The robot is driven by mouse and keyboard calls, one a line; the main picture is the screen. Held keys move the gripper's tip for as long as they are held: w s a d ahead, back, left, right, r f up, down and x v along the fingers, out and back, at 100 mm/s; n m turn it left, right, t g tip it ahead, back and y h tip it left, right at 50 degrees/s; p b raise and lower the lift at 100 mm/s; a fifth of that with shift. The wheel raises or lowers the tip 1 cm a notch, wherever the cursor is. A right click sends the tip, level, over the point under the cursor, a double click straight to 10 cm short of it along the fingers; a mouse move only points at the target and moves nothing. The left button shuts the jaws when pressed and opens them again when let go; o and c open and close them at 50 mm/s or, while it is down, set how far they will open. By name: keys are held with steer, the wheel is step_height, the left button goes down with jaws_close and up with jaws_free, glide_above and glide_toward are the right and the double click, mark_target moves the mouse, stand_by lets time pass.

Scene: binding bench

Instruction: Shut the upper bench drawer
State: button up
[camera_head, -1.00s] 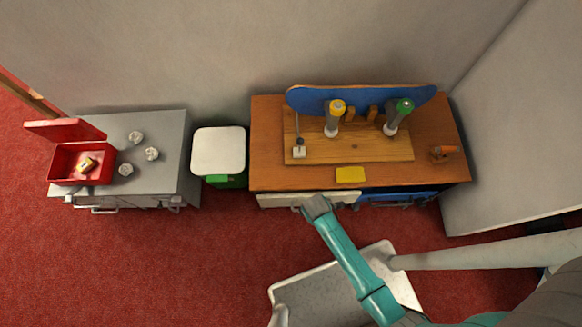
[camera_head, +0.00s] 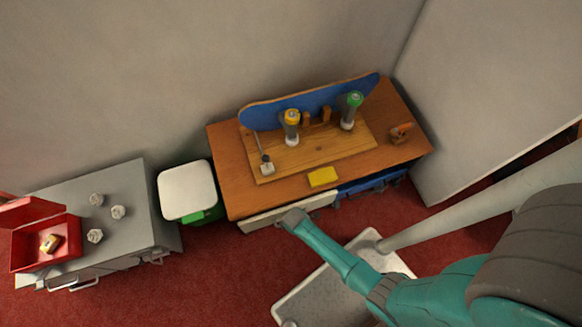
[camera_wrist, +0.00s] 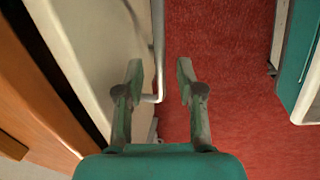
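The bench (camera_head: 222,165) has a white drawer front (camera_head: 262,217) at its left and a blue drawer front (camera_head: 365,184) at its right. The white front stands a little out from the bench edge. In the wrist view the white drawer front (camera_wrist: 95,60) runs along the left, with a dark gap between it and the wood. A thin metal handle (camera_wrist: 159,45) projects from it. My gripper (camera_head: 290,216) is at the white front. In the wrist view its fingers (camera_wrist: 160,75) are apart, with the handle bar between them, not clamped. The drawer's inside is hidden.
A white-lidded bin (camera_head: 187,190) stands left of the bench, then a grey cabinet (camera_head: 130,205) with a red box (camera_head: 70,240). A yellow block (camera_head: 322,177) lies near the bench's front edge.

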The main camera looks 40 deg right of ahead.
steer(key=shift+f, duration=0.5)
jaws_close()
steer(key=shift+w, duration=0.1)
steer(key=shift+w+d, duration=0.35)
steer(key=shift+w, duration=0.55)
steer(key=shift+w+d, duration=0.3)
steer(key=shift+w, duration=0.6)
jaws_free()
steer(key=shift+w, duration=0.1)
step_height(320, 180, up, 12)
steer(key=s, duration=0.2)
steer(key=shift+s+a, duration=0.15)
steer(key=shift+a, duration=0.2)
